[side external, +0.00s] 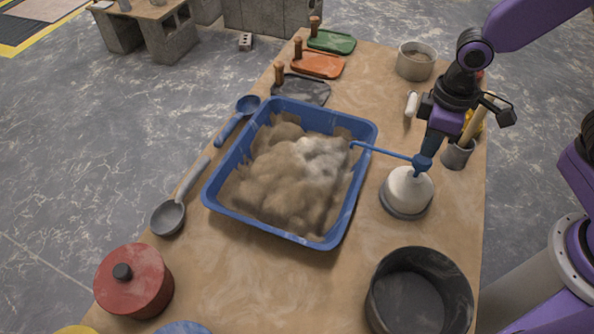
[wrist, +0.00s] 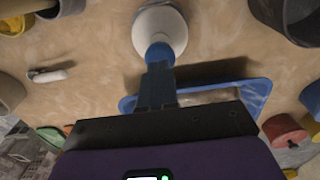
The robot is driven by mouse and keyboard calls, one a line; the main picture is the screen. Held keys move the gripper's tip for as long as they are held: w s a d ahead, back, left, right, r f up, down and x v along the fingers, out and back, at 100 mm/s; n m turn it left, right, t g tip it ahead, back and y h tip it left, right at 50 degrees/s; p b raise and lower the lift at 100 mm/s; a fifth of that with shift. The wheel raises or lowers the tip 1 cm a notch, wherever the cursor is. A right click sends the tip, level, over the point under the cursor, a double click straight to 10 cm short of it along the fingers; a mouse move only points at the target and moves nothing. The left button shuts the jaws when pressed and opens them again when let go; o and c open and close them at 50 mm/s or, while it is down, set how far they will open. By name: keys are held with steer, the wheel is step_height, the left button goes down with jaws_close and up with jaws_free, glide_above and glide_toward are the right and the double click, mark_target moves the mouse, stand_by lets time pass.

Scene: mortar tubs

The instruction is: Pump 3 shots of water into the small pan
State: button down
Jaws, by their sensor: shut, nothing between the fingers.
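A white pump bottle (side external: 408,190) with a dark grey base stands upright on the table, right of the blue tub (side external: 224,172). Its blue pump head (side external: 421,163) has a long spout (side external: 385,152) reaching left, its tip over the tub's right rim. The tub holds heaped brown powder with a paler patch. My gripper (side external: 428,153) is shut and empty, fingers pointing down at the top of the pump head. They look in contact, but I cannot tell how far the head is pressed. In the wrist view the bottle (wrist: 170,14) is ahead of the fingers. No thing is clearly the small pan.
A dark pot (side external: 457,277) stands in front of the bottle, a grey pot (side external: 416,61) behind. A tool holder (side external: 457,155) is close right of my gripper.

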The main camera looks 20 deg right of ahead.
mark_target(424, 159)
steer(key=shift+f, duration=0.1)
steer(key=shift+f, duration=1.75)
steer(key=shift+r, duration=1.85)
steer(key=shift+f, duration=0.1)
steer(key=shift+f, duration=1.7)
steer(key=shift+r, duration=1.8)
